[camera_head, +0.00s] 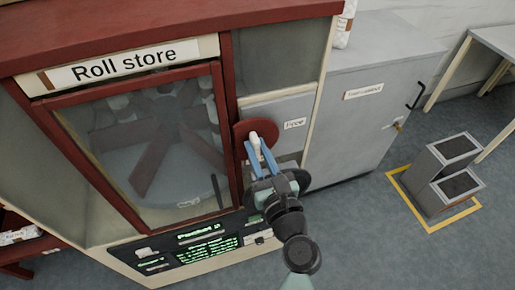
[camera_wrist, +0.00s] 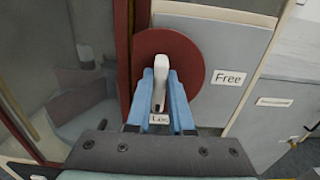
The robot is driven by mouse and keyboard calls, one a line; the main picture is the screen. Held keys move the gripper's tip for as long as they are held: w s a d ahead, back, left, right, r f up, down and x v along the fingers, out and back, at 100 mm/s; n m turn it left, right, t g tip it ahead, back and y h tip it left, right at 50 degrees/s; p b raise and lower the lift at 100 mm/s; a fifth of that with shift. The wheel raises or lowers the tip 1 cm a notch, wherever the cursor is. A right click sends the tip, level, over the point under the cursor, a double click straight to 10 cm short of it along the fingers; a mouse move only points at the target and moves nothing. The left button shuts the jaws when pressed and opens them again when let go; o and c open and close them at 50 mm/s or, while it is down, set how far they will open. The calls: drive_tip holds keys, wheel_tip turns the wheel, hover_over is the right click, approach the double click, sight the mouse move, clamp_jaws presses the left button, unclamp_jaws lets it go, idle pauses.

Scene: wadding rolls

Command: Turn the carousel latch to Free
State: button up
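The carousel latch is a round red disc (camera_wrist: 196,55) with a white handle (camera_wrist: 160,84) on the front of the roll store. The handle stands roughly upright, its top on the disc's middle and its lower end by a partly covered label starting "Loc" (camera_wrist: 159,118). A "Free" label (camera_wrist: 229,77) sits to the disc's right. In the head view the disc (camera_head: 243,132) is partly behind my gripper (camera_head: 257,149). My gripper's blue fingers lie on either side of the handle and appear to be shut on it.
The roll store's glazed door (camera_head: 150,140) is left of the latch, with the carousel behind it. A lit panel (camera_head: 200,245) is below. A grey cabinet (camera_head: 360,125) stands to the right. Grey step blocks (camera_head: 447,172) stand in a yellow floor outline beyond clear floor.

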drive_tip(key=shift+n, duration=0.4)
clamp_jaws()
drive_tip(key=n+b, duration=0.3)
drive_tip(key=n, duration=0.2)
drive_tip(key=f+n+b, duration=0.1)
drive_tip(key=n+b, duration=0.2)
drive_tip(key=n, duration=0.3)
drive_tip(key=a+n+b, duration=0.1)
drive_tip(key=n+b, duration=0.2)
drive_tip(key=n, duration=0.3)
drive_tip(key=shift+s+f, duration=0.15)
idle(0.4)
drive_tip(key=o, duration=0.8)
unclamp_jaws()
drive_tip(key=b+v, duration=0.3)
drive_tip(key=v, duration=1)
